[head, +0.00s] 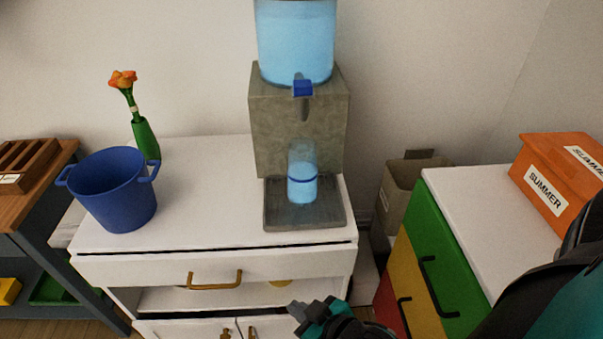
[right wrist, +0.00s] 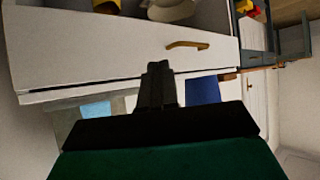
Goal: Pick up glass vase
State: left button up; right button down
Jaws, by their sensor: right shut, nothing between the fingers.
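A slim green vase (head: 146,139) with an orange flower (head: 123,79) stands upright at the back left of the white cabinet top (head: 205,210). The blue bucket (head: 122,192) stands in front of it and hides its lower left part. My right gripper (head: 298,309) is low in front of the cabinet, well right of and nearer than the vase. Its fingers are shut and empty, and they show in the right wrist view (right wrist: 158,75) before the drawer front. The vase cannot be made out in that view. My left gripper is not in view.
A water dispenser (head: 262,125) with a clear blue-tinted glass (head: 302,178) on its tray stands right of the bucket. A brass-handled drawer (head: 250,262) is below. An orange box (head: 555,190) sits on the right cabinet (head: 470,215). The cabinet top between bucket and dispenser is clear.

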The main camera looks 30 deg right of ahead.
aim_at(303, 183)
jog(key=i+j+z, duration=0.3)
jog(key=j+z, duration=0.25)
jog(key=j, duration=0.2)
jog(key=i+j+z, duration=0.15)
jog(key=j+z, duration=0.15)
jog(key=j, duration=0.15)
jog(key=i+j+z, duration=0.1)
jog(key=j+z, duration=0.15)
jog(key=j, duration=0.25)
